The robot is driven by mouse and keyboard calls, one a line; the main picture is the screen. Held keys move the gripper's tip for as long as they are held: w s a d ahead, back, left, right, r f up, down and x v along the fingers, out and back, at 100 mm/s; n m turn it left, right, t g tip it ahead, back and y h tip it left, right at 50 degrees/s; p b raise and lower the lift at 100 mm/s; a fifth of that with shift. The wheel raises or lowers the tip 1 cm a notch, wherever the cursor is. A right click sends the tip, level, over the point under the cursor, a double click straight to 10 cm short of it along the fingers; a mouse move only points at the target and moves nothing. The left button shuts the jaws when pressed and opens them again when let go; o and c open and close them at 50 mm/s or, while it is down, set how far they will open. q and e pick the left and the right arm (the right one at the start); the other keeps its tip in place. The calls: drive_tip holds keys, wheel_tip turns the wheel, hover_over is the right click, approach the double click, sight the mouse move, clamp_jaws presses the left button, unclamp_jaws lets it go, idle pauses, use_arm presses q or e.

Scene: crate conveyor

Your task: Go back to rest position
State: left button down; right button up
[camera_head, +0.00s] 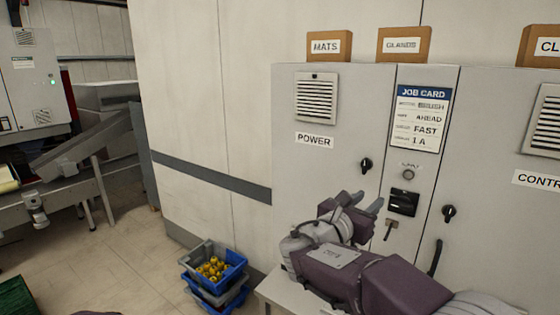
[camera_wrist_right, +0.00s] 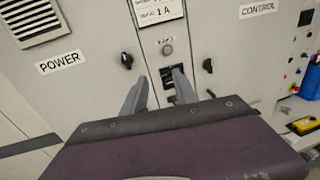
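My right gripper (camera_head: 359,202) is raised in front of the grey control cabinet (camera_head: 335,110). Its two grey fingers stand apart with nothing seen between them. In the right wrist view the open fingers (camera_wrist_right: 160,88) point toward a small black panel (camera_wrist_right: 169,76) on the cabinet front, flanked by two black knobs. In the head view that black panel (camera_head: 403,203) lies just right of the fingers. I cannot tell the exact gap between fingers and cabinet. My left gripper is not in view.
A pale ledge (camera_head: 275,292) lies below my right arm. Blue and grey crates (camera_head: 232,277) with yellow items stand on the floor by the wall. A conveyor machine (camera_head: 70,165) is at the left. Boxes (camera_head: 404,44) sit atop the cabinet. Floor (camera_head: 125,255) is clear between.

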drive_tip(key=s+d+f+m+g+y, duration=0.2)
drive_tip(key=s+d+f+m+g, duration=0.35)
drive_tip(key=f, duration=0.45)
drive_tip(key=s+d+f+m+g+y, duration=0.1)
drive_tip(key=s+d+f+m+g, duration=0.25)
drive_tip(key=s+d+f, duration=0.45)
drive_tip(key=s+a+f+m+g+y, duration=0.1)
drive_tip(key=s+a+f+m+y, duration=0.3)
drive_tip(key=a+f+m, duration=0.4)
drive_tip(key=s+a+f+m+g+y, duration=0.1)
drive_tip(key=s+a+f+m+y, duration=0.4)
drive_tip(key=m, duration=0.5)
drive_tip(key=s+a+f, duration=0.2)
drive_tip(key=a+f, duration=0.1)
drive_tip(key=shift+f+m+g, duration=0.3)
drive_tip(key=shift+m+g, duration=0.1)
drive_tip(key=shift+s, duration=0.15)
